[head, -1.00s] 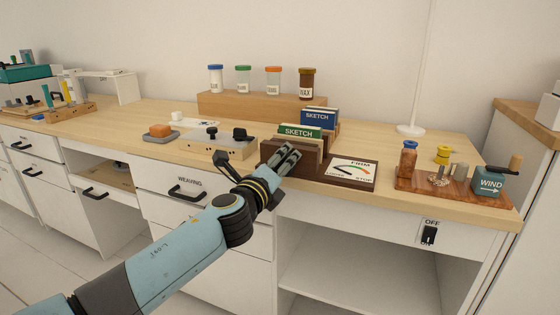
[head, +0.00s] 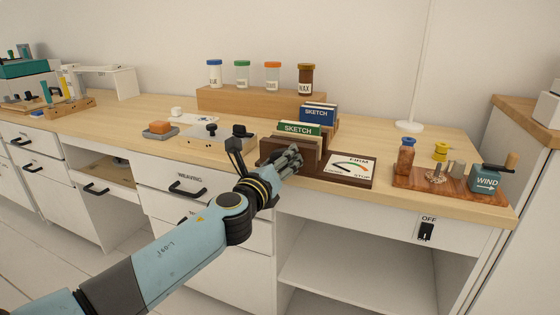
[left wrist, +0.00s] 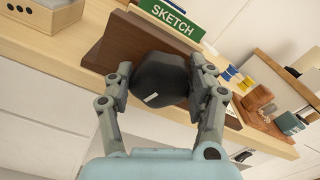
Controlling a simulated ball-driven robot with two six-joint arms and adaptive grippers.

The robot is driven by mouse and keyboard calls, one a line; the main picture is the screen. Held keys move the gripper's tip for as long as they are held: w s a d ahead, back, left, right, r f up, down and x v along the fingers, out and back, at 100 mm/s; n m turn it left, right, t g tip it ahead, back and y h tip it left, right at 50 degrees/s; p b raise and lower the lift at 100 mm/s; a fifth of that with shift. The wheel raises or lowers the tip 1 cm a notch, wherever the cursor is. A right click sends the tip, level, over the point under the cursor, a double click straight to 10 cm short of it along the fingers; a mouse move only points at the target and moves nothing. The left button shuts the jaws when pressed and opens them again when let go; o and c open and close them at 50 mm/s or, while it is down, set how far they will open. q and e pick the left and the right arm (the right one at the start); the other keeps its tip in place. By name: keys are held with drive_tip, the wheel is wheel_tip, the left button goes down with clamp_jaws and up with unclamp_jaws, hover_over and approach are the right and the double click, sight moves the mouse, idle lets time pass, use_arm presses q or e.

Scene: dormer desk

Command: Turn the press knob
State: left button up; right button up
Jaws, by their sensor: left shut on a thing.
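The press (head: 270,152) is a dark brown wooden stand at the front of the desk, with the green SKETCH book (head: 299,128) just behind its front board. Its press knob (left wrist: 160,80) is black and faceted with a white mark, seen in the left wrist view. My left gripper (head: 293,158) is shut on the knob, one finger on each side; it also shows in the left wrist view (left wrist: 160,84). In the head view the fingers hide the knob. A gauge card (head: 350,169) marked FIRM and STOP lies right of the gripper. My right gripper is not in view.
A grey box with black knobs (head: 205,139) stands left of the press. An OFF switch (head: 426,232) is on the desk front.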

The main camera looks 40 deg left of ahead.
use_arm(q)
drive_tip(key=shift+f, duration=0.1)
drive_tip(key=o, duration=1.1)
drive_tip(key=shift+o, duration=0.2)
drive_tip(key=v, duration=1.2)
